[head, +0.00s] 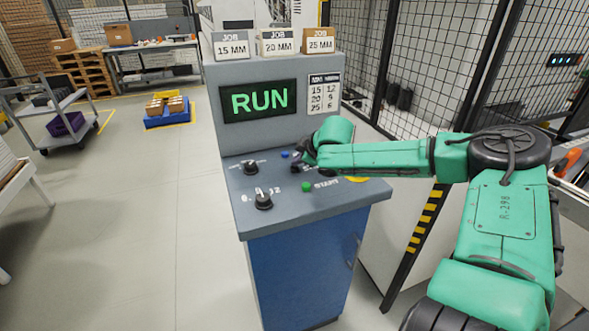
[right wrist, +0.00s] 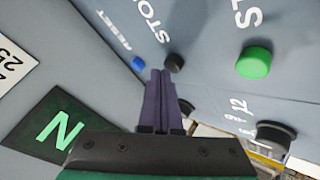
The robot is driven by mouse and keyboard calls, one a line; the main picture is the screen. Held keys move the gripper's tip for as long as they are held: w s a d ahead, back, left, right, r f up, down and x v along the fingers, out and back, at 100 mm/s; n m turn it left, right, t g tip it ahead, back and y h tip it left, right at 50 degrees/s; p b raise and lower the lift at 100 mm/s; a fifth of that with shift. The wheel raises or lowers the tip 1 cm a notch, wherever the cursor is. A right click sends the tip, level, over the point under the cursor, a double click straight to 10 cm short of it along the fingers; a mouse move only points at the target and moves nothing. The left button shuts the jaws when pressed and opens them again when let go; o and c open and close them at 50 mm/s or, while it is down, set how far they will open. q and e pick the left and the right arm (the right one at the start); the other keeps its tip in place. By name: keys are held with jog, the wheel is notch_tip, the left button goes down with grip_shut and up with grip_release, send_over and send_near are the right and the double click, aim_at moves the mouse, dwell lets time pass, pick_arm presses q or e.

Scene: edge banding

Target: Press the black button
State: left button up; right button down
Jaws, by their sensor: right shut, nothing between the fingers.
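The black button (right wrist: 174,62) sits on the sloped grey panel (right wrist: 215,70) beside the lettering "STO…", partly cut by the fingers. My right gripper (right wrist: 160,73) is shut and empty. Its fingertips show right beside the black button in the right wrist view; whether they touch it I cannot tell. In the head view my right gripper (head: 300,165) is over the back middle of the panel, and the black button cannot be made out apart from the dark fingers. My left gripper is not in view.
A blue button (head: 285,154), a green START button (head: 306,187) and two black knobs, one behind (head: 250,168) and one in front (head: 263,202), are close by. The screen (head: 259,101) reads RUN. A mesh fence (head: 430,60) stands behind my right arm.

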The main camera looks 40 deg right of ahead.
jog(key=shift+f+b, duration=0.45)
jog(key=shift+f, duration=0.05)
dwell(0.5)
dwell(0.3)
jog(key=shift+r+p, duration=0.95)
jog(key=shift+r, duration=0.1)
notch_tip(320, 180, up, 5)
jog(key=p, duration=0.5)
